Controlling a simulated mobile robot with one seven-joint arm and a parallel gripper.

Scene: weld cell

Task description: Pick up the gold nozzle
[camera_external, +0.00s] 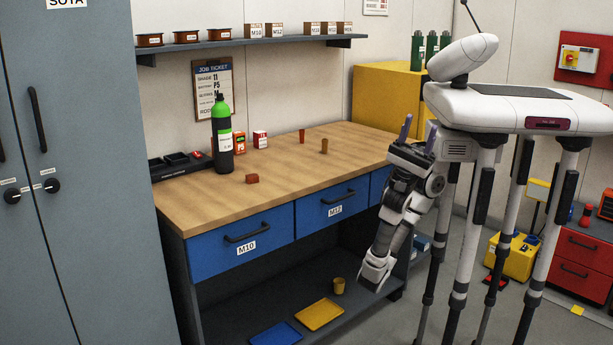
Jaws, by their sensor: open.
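A small gold-brown nozzle (324,146) stands upright on the wooden bench top (225,200), towards its right part; it looks like the gold one. A redder, copper-coloured piece (302,136) stands behind it to the left. Another reddish-brown piece (252,179) lies nearer the bench's front left. My gripper (418,138) is at the right end of the bench, fingers pointing up, open and empty. It is apart from the nozzle, to its right.
A black bottle with a green top (222,140), small boxes (260,139) and a black tray (180,165) stand at the back left. Blue drawers (240,245) front the bench. The lower shelf holds a yellow tray (319,314), a blue tray (276,334) and a gold cup (338,286). Mid-bench is clear.

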